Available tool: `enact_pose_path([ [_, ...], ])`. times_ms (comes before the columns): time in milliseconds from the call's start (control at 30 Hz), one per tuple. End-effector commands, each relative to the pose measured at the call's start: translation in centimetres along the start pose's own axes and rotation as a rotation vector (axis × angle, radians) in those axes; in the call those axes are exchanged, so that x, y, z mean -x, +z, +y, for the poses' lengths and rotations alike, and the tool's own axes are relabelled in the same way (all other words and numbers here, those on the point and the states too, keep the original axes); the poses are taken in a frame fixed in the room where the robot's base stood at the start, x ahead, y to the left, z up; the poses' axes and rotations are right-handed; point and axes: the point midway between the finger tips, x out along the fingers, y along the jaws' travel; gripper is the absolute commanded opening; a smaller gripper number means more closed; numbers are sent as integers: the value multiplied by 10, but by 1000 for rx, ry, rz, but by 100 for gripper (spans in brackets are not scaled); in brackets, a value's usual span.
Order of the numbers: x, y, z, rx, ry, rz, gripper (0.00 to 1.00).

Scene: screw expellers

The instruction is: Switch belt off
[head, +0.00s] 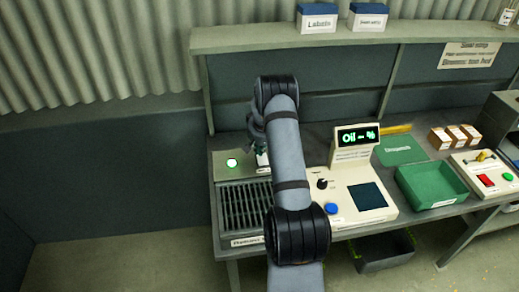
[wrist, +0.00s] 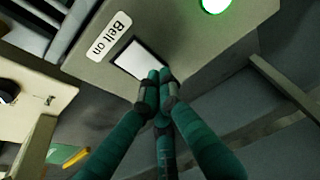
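The belt panel (head: 225,171) is a beige box at the left end of the bench. Its round lamp (head: 232,162) glows green and also shows at the top of the wrist view (wrist: 215,4). In the wrist view a label reading "Belt on" (wrist: 110,36) sits beside a white rectangular plate in a dark frame (wrist: 140,58). My gripper (wrist: 158,78) has its teal fingers drawn together, with nothing seen between them. The tips overlap the plate's lower right edge; I cannot tell whether they touch it. In the head view my arm partly hides the gripper (head: 262,158).
A dark slatted grate (head: 245,207) lies in front of the panel. Right of my arm stand a console with an "Oil - %" display (head: 357,136), a black knob (head: 322,184) and a blue button (head: 331,208). A green tray (head: 432,186) is further right. A shelf (head: 240,40) runs above.

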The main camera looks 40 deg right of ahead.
Motion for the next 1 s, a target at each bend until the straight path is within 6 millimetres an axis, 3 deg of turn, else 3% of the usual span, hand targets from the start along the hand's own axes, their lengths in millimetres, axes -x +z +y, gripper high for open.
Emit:
enact_pose_path([
  [200, -1, 0, 0, 0, 0, 0, 0],
  [400, -18, 2, 0, 0, 0, 1, 0],
  [467, -10, -1, 0, 0, 0, -1, 0],
  [1000, -1, 11, 0, -1, 0, -2, 0],
])
